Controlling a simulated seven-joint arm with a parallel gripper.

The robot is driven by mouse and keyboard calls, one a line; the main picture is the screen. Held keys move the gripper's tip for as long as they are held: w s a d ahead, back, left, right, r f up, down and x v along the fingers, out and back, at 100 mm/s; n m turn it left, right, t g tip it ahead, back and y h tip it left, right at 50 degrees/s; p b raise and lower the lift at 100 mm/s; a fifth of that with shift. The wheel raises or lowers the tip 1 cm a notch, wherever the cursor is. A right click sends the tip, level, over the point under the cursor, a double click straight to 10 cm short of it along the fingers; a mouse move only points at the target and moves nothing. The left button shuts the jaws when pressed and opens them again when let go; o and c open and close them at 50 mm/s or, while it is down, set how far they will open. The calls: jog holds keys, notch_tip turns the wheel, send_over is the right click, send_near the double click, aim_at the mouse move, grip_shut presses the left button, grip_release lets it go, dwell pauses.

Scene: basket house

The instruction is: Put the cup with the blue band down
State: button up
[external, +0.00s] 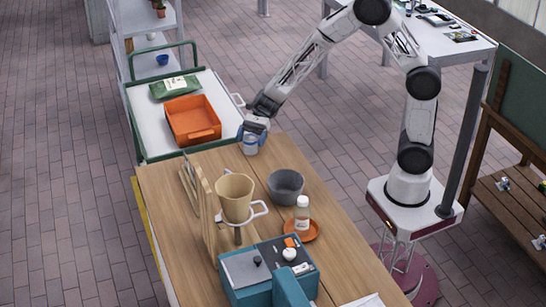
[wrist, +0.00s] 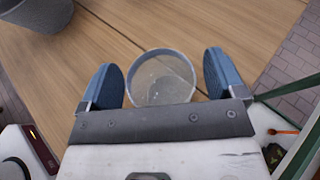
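The cup with the blue band (external: 251,146) is at the far end of the wooden table, upright, and looks to be standing on the tabletop near the edge. In the wrist view I look down into the empty cup (wrist: 161,80), its round rim between my two blue fingers. My gripper (external: 254,137) is above and around the cup. In the wrist view my gripper (wrist: 163,78) appears open, with a narrow gap between each finger and the cup wall. The cup's underside is hidden.
A grey bowl (external: 286,186), a tan dripper (external: 235,196) on a stand, a white bottle (external: 302,212) on an orange saucer (external: 314,231) and a teal machine (external: 262,276) occupy the nearer table. A cart with an orange bin (external: 192,120) adjoins the far end.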

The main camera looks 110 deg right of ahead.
jog(key=shift+r, duration=0.1)
jog(key=shift+d+r, duration=0.1)
jog(key=v, duration=1.1)
jog(key=shift+s+d+r, duration=0.2)
jog(key=shift+s, duration=0.1)
dwell(0.6)
